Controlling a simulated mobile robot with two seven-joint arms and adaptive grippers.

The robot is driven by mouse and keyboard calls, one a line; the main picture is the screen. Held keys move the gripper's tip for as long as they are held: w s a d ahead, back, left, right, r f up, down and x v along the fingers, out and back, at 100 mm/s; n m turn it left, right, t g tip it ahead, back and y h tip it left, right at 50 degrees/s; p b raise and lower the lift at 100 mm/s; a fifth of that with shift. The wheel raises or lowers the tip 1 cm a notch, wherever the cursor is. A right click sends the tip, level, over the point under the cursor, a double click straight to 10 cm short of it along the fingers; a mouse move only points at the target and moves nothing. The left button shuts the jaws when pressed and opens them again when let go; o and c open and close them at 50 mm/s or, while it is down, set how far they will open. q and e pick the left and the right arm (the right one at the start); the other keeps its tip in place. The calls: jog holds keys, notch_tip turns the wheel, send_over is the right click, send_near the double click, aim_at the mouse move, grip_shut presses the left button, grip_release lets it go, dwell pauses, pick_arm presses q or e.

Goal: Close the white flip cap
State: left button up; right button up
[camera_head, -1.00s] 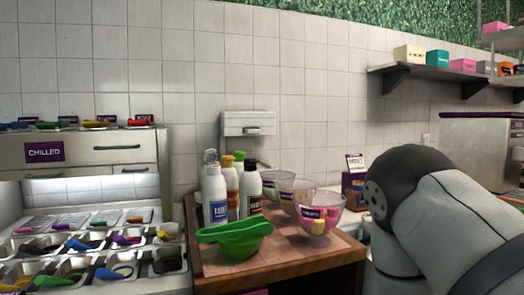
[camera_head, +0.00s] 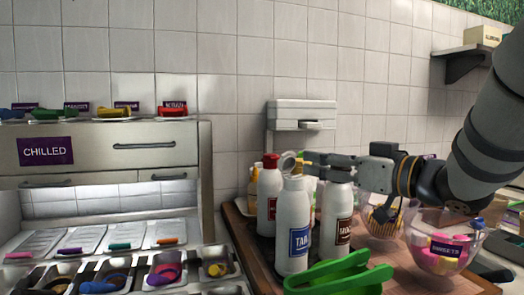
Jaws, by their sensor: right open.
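The white flip cap (camera_head: 288,162) stands raised and open on top of the white bottle with a blue label (camera_head: 292,225). The bottle is upright on the wooden counter. My right gripper (camera_head: 312,164) reaches in from the right at cap height, open. Its fingertips are just right of the raised cap; I cannot tell whether they touch it. The fingers pass over the bottle with a dark label (camera_head: 337,210) and hide its top. My left gripper is not in view.
A red-capped bottle (camera_head: 269,195) stands close behind on the left. Green tongs (camera_head: 340,272) lie in front. A clear bowl of pink and yellow toppings (camera_head: 445,250) stands at right. Topping trays (camera_head: 165,268) fill the lower left.

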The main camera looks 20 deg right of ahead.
aim_at(290, 153)
jog(key=x, duration=1)
jog(key=shift+w+a+r, duration=0.2)
jog(key=shift+w, duration=0.15)
grip_shut()
